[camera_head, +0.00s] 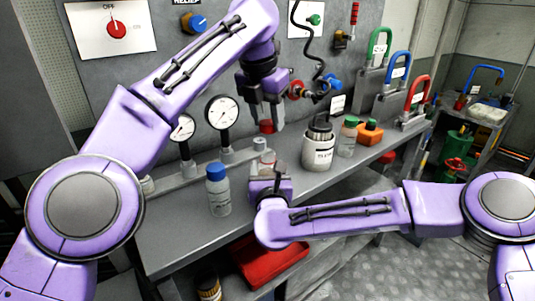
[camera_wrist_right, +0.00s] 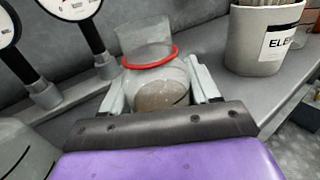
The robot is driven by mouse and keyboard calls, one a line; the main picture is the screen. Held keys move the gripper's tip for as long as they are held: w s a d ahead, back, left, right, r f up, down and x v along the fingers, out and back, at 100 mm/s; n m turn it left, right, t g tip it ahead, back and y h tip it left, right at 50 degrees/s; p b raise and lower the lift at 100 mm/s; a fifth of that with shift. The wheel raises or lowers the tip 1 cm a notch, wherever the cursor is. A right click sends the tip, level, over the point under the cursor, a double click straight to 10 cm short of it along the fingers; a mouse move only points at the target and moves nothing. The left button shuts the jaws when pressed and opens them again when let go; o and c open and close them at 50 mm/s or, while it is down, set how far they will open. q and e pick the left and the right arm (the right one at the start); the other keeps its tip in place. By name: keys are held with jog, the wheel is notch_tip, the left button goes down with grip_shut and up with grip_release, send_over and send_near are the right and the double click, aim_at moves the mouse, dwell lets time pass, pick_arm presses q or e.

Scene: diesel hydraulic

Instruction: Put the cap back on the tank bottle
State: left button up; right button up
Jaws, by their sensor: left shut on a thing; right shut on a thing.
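The tank bottle (camera_wrist_right: 158,92) is a clear bottle with a red ring at its neck, holding something brownish. My right gripper (camera_wrist_right: 162,80) is shut around its body in the right wrist view. In the head view the bottle (camera_head: 262,154) stands upright on the bench ledge, partly hidden by my right gripper (camera_head: 266,170). The red cap (camera_head: 267,126) is at the fingertips of my left gripper (camera_head: 265,115), which is shut on it. The cap is above the bottle's mouth, with a small gap in the head view.
A blue-capped bottle (camera_head: 218,191) stands left of my right gripper. A white pot (camera_head: 317,154) of rods, a green-capped bottle (camera_head: 347,137) and an orange container (camera_head: 369,132) stand to the right. Gauges (camera_head: 222,112) and a red valve (camera_head: 295,89) are on the panel behind.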

pick_arm(q)
send_over(270, 152)
jog(key=shift+s+a+f, duration=0.1)
jog(key=shift+a+f, duration=0.05)
jog(key=shift+f, duration=0.9)
jog(key=shift+s+a+f, duration=0.1)
jog(key=shift+a+f, duration=0.05)
jog(key=shift+f, duration=0.85)
jog(key=shift+f, duration=0.15)
jog(key=shift+f, duration=0.75)
jog(key=shift+f, duration=0.55)
jog(key=shift+w, duration=0.1)
pick_arm(e)
grip_shut()
pick_arm(q)
jog(key=m+g+h, duration=0.1)
jog(key=m, duration=0.5)
jog(key=shift+m, duration=0.3)
